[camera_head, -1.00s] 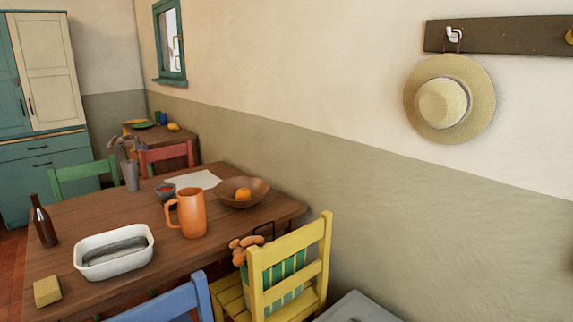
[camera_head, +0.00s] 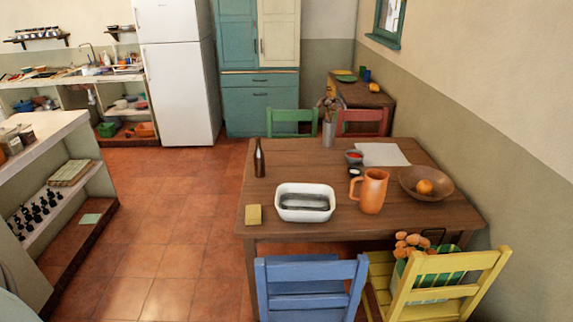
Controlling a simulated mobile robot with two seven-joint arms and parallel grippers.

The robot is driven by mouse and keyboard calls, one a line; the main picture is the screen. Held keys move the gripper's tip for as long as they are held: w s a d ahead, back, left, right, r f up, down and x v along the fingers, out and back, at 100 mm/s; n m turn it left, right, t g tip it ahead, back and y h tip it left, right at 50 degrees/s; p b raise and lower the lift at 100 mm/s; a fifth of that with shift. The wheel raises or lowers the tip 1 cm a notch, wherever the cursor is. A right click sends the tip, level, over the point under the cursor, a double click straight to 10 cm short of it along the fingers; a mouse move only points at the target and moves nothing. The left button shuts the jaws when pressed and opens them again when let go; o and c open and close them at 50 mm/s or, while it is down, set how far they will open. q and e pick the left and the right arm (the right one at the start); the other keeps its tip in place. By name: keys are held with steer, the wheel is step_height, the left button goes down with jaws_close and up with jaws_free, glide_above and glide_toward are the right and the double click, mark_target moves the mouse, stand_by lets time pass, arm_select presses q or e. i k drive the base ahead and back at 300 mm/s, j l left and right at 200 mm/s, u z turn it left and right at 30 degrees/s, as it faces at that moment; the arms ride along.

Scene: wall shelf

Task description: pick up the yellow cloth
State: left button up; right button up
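A small folded yellow cloth (camera_head: 253,215) lies on the front left corner of the wooden dining table (camera_head: 350,233), left of a white dish (camera_head: 305,216). Nothing covers it. Neither of my grippers is in view.
A blue chair (camera_head: 312,275) and a yellow chair (camera_head: 440,285) stand at the table's near side. A brown bottle (camera_head: 259,160), an orange jug (camera_head: 371,190) and a wooden bowl (camera_head: 407,183) stand on the table. Open tiled floor (camera_head: 165,235) lies left of it, up to a shelf unit (camera_head: 75,200).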

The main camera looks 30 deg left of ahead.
mark_target(253, 217)
steer(key=u, duration=1.35)
